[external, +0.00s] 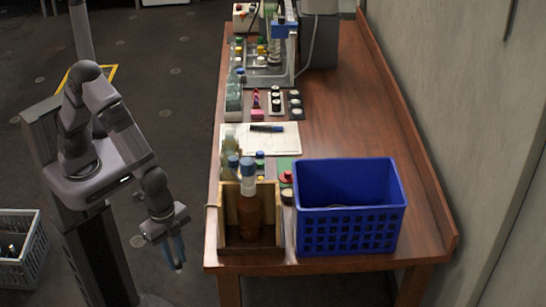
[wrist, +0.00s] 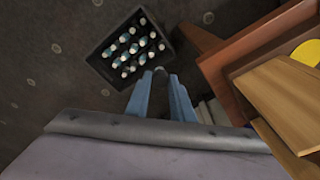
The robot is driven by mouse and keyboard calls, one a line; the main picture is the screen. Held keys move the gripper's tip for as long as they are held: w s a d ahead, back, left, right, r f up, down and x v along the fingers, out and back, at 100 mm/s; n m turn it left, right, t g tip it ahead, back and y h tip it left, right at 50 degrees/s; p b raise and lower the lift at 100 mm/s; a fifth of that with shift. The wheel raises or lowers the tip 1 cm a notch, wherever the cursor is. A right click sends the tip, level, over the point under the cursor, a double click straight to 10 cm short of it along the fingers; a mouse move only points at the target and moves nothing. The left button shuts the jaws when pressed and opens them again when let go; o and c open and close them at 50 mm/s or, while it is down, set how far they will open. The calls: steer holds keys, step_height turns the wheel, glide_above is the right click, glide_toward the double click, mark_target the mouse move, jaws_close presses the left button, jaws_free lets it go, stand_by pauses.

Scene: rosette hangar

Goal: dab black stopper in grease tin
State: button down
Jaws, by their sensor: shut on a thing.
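My gripper (external: 178,262) hangs point-down off the left front corner of the table, over the floor. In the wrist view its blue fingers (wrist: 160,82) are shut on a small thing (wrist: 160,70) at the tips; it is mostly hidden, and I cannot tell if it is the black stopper. Small black pieces (external: 294,105) stand in a rack midway along the table. I cannot pick out the grease tin for certain; a small round item (external: 287,196) sits partly hidden between the wooden box and the blue basket.
The wooden box (external: 265,245) with a brown bottle (external: 248,208) and the blue basket (external: 350,228) crowd the table's near end. A white sheet (external: 280,140) lies behind them. A crate of bottles (wrist: 108,52) is on the floor. The table's right side is clear.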

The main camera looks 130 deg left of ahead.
steer(key=w+a+r+p, duration=0.3)
steer(key=w+a+r, duration=0.2)
steer(key=a, duration=0.2)
steer(key=w+a+r+p, duration=0.3)
steer(key=w+a+r, duration=0.15)
steer(key=a, duration=0.25)
steer(key=s+a+r+p, duration=0.1)
steer(key=a+r, duration=0.1)
steer(key=a, duration=0.4)
steer(key=s+a+r+n+p, duration=0.1)
steer(key=a+r, duration=0.1)
steer(key=a, duration=0.5)
steer(key=s+a+r+n+p, duration=0.1)
steer(key=s+a+r, duration=0.1)
steer(key=a, duration=0.5)
steer(key=shift+a+p, duration=0.25)
steer(key=shift+p, duration=0.1)
steer(key=s+a+f+n+b, duration=0.1)
steer(key=s+a+f+n, duration=0.4)
steer(key=s+f, duration=0.2)
steer(key=s+a+f+n+y+b, duration=0.1)
steer(key=s+a+f+n+b, duration=0.1)
steer(key=s+a+f+n, duration=0.3)
steer(key=s+a+f, duration=0.1)
steer(key=s+f, duration=0.2)
steer(key=s, duration=0.3)
steer(key=shift+s+g, duration=0.2)
steer(key=shift+g, duration=0.2)
steer(key=shift+f+b, duration=0.15)
steer(key=shift+b, duration=0.15)
